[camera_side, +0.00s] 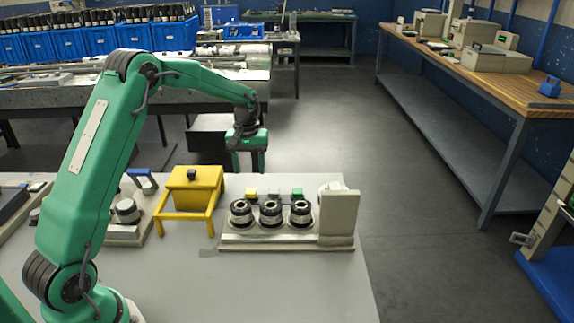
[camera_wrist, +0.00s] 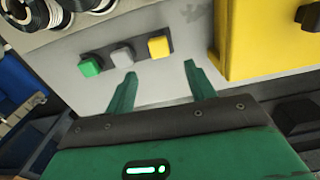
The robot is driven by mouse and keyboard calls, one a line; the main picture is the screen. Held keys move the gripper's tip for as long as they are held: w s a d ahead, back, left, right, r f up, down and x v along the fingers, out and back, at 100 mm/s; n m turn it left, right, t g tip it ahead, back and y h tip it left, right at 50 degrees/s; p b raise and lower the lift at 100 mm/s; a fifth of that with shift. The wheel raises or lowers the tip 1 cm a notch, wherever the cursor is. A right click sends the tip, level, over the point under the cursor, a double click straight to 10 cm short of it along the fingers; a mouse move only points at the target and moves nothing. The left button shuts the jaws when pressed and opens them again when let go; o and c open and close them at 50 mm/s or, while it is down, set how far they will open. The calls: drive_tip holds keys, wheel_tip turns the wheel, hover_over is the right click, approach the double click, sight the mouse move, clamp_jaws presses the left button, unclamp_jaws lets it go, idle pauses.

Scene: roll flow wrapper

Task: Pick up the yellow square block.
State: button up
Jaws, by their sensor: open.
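The yellow square block (camera_wrist: 158,47) sits at one end of a short row on a dark strip on the table, with a grey block (camera_wrist: 122,55) and a green block (camera_wrist: 90,66) beside it. In the side view the yellow block (camera_side: 251,193) is behind the left black-and-white roll. My green gripper (camera_side: 249,165) is raised above the far edge of the table, behind the row. In the wrist view my gripper (camera_wrist: 160,80) has its fingers apart with nothing between them. The yellow block is just beyond the fingertips, between their lines, nearer the right finger.
Several black-and-white rolls (camera_side: 270,212) stand on a metal base with an upright plate (camera_side: 339,214) at its right. A yellow box on a stand (camera_side: 192,187) is left of the blocks; it also shows in the wrist view (camera_wrist: 260,38). The table's front right (camera_side: 310,285) is clear.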

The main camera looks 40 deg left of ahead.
sight(251, 189)
drive_tip(key=shift+f, duration=1.15)
drive_tip(key=shift+f, duration=2.6)
drive_tip(key=c, duration=1)
